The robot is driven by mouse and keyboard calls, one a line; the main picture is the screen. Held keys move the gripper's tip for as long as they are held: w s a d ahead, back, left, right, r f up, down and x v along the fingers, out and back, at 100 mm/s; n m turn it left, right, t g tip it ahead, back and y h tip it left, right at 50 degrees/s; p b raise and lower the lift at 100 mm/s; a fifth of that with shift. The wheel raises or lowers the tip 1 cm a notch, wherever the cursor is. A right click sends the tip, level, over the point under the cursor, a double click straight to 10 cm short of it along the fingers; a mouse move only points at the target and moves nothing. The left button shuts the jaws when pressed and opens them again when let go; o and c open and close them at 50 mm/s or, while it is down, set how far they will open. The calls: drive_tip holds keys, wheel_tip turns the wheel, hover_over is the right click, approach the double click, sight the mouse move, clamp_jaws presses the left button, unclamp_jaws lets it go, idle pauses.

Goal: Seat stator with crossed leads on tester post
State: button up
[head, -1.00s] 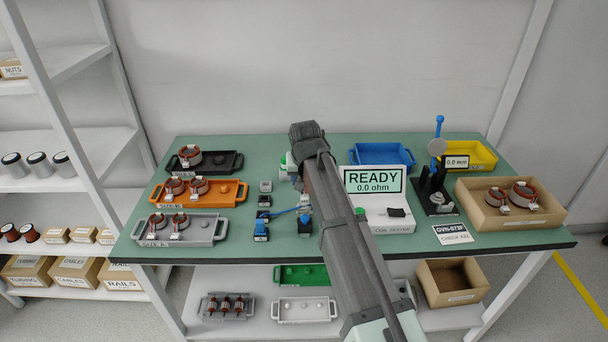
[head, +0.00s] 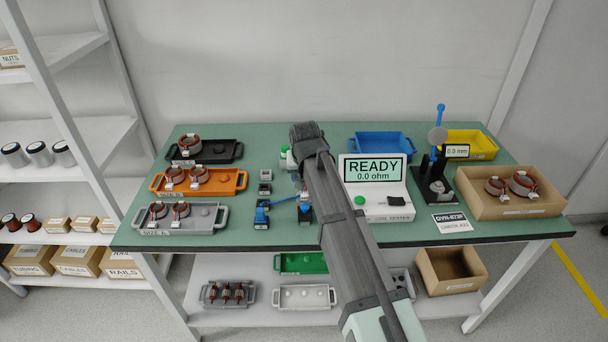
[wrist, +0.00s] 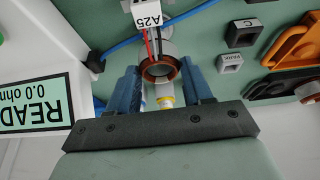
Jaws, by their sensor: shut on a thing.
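In the wrist view, a copper-wound stator ring (wrist: 160,69) sits between the blue fingertips of my gripper (wrist: 163,84), which is shut on it. Its red and black leads run up to a white connector tagged A25 (wrist: 147,16); whether they cross is not clear. A pale cylinder with a yellow band (wrist: 165,100) shows between the fingers below the ring; I cannot tell what it is. The tester (head: 374,198) has a screen reading READY, 0.0 ohm, which also shows upside down in the wrist view (wrist: 35,103). My arm hides the gripper and stator in the head view. No tester post is clearly visible.
Orange (head: 228,182), black (head: 222,151) and grey (head: 205,219) trays hold stators at left. Blue clamp-like parts with a blue cable (head: 283,200) lie near my arm. A gauge stand (head: 438,190) and cardboard box (head: 515,207) are at right.

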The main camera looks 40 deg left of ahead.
drive_tip(key=shift+f, duration=1.35)
idle(0.4)
drive_tip(key=o, duration=1.2)
drive_tip(key=v, duration=1.4)
drive_tip(key=shift+a, duration=0.1)
drive_tip(key=shift+f, duration=0.1)
